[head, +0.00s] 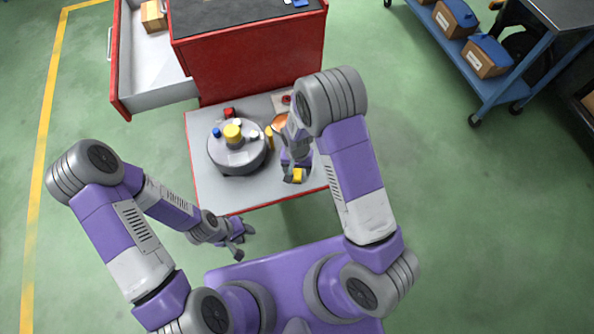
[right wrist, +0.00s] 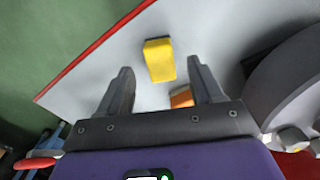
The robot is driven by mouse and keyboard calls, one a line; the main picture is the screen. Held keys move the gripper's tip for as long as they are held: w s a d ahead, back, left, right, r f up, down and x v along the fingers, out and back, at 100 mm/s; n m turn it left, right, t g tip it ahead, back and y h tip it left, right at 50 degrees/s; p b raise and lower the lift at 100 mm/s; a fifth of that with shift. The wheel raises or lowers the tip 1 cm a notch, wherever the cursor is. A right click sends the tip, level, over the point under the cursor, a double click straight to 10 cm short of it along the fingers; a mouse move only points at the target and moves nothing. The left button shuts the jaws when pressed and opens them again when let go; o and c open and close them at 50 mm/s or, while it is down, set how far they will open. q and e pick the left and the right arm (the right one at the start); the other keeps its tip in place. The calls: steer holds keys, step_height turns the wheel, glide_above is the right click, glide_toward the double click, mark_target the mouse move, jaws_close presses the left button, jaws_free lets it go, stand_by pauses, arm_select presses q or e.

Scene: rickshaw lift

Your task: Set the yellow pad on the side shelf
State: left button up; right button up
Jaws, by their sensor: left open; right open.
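The yellow pad (head: 298,175) is a small block on the grey, red-edged side shelf (head: 213,195), close to the shelf's front right. In the right wrist view the pad (right wrist: 159,60) lies on the grey surface just beyond my fingertips, roughly between their lines and untouched. My right gripper (head: 291,168) is above the shelf at the pad, partly hiding it; its fingers (right wrist: 160,80) are apart with nothing between them. My left gripper (head: 239,238) is open and empty, in front of the shelf's front edge.
A round grey turntable (head: 238,160) with several small items stands left of my right gripper. An orange item (head: 280,122) lies behind that gripper. A red cabinet (head: 250,65) with an open drawer (head: 150,85) stands behind. A blue cart (head: 500,85) is far right.

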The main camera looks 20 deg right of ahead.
mark_target(297, 173)
step_height(297, 173, up, 8)
steer(key=p, duration=0.2)
steer(key=s+a+f+y, duration=0.1)
steer(key=s+f+y, duration=0.1)
steer(key=s+f, duration=0.3)
steer(key=s+a+f+n+y, duration=0.1)
steer(key=s+f, duration=0.3)
steer(key=s, duration=0.6)
steer(key=shift+a+f+n+t+y, duration=0.25)
steer(key=shift+f+n+t+y, duration=0.1)
steer(key=shift+y, duration=0.25)
steer(key=shift+s, duration=0.1)
steer(key=shift+r, duration=0.15)
